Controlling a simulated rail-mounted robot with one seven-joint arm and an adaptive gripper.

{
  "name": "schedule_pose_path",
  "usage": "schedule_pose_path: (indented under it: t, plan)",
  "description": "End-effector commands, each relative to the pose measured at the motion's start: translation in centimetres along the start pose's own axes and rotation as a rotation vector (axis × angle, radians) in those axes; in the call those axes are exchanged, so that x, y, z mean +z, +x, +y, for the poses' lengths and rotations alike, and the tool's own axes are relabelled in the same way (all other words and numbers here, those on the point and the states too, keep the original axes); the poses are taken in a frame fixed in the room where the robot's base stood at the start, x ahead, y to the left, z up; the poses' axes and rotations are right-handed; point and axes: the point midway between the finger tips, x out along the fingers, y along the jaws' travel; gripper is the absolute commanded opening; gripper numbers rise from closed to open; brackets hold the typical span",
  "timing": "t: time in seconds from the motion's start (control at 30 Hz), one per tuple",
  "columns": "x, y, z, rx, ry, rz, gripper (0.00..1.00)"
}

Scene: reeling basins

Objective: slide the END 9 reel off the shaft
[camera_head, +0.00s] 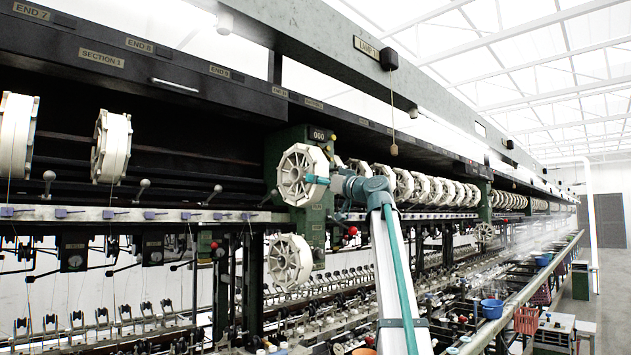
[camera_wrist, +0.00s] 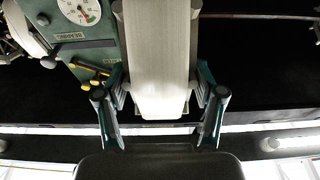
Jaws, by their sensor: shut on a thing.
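A cream spoked reel (camera_head: 303,175) is held at my gripper (camera_head: 330,181), in front of the green post in the head view. I take it for the END 9 reel; the END 9 label (camera_head: 219,71) hangs to its upper left. In the wrist view the reel (camera_wrist: 158,55) shows as a broad pale rim between the two teal-edged fingers of my gripper (camera_wrist: 160,105), which are shut on its sides. The shaft cannot be made out behind the reel, so I cannot tell whether the reel is still on it.
The green post (camera_head: 283,150) stands just behind the held reel; its gauge (camera_wrist: 80,10) shows in the wrist view. Another reel (camera_head: 288,262) sits below. Reels hang at left (camera_head: 110,147) and in a row at right (camera_head: 425,188). A pull cord (camera_head: 393,120) hangs above my arm.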

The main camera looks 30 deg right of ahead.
Motion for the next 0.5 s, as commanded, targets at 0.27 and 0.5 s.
schedule_pose_path:
  t: [0.27, 0.5]
  plan:
    - [1.4, -3.6, 0.0, 0.002, 0.0, 0.001, 0.26]
    - [2.3, -6.5, -0.1, 0.002, 0.0, 0.003, 0.26]
